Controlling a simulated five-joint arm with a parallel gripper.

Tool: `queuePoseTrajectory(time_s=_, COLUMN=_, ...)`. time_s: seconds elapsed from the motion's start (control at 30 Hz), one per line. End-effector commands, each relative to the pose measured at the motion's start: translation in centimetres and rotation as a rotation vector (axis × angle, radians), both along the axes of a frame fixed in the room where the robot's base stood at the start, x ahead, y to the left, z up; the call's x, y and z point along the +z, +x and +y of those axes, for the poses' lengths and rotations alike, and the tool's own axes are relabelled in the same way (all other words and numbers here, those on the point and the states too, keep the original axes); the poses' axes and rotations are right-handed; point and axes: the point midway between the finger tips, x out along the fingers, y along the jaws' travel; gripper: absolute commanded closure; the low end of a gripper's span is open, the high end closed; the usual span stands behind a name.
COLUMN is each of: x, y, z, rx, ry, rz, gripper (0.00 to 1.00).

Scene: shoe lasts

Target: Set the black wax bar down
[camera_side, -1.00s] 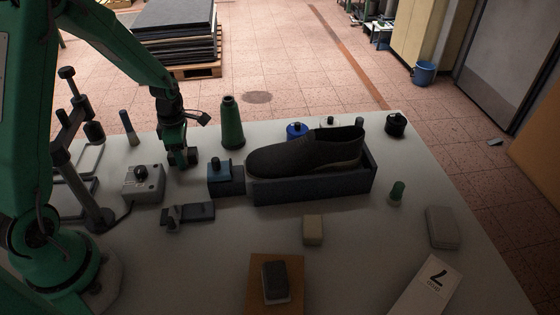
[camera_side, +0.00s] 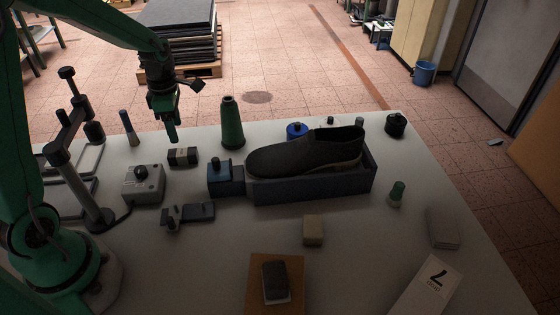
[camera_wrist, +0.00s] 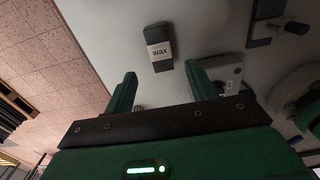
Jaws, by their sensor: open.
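The black wax bar (camera_side: 183,156) lies on the grey table between the grey box with a black knob and the green cone. In the wrist view the bar (camera_wrist: 158,46) shows a pale label reading "wax" and lies beyond the fingertips, touching neither. My gripper (camera_side: 172,138) is raised above the table, above and slightly left of the bar in the side view. In the wrist view its two green fingers (camera_wrist: 160,80) are spread apart with nothing between them.
The grey knob box (camera_side: 143,184) stands just left of the bar. A green cone (camera_side: 232,122) stands to its right. A blue block (camera_side: 220,180) sits at the end of the dark cradle (camera_side: 312,190) that holds a black shoe (camera_side: 305,153). The front middle table is partly clear.

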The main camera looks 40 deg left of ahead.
Motion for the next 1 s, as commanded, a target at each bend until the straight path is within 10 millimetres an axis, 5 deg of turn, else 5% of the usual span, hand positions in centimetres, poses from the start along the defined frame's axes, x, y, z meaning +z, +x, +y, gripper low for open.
queuePoseTrajectory(time_s=0.3, x=2.7, y=0.0, z=0.0, rx=0.000, ry=0.001, rz=-0.001, gripper=0.44)
queuePoseTrajectory(time_s=1.0, x=3.1, y=-0.1, z=-0.1, rx=-0.018, ry=0.001, rz=-0.004, gripper=0.44)
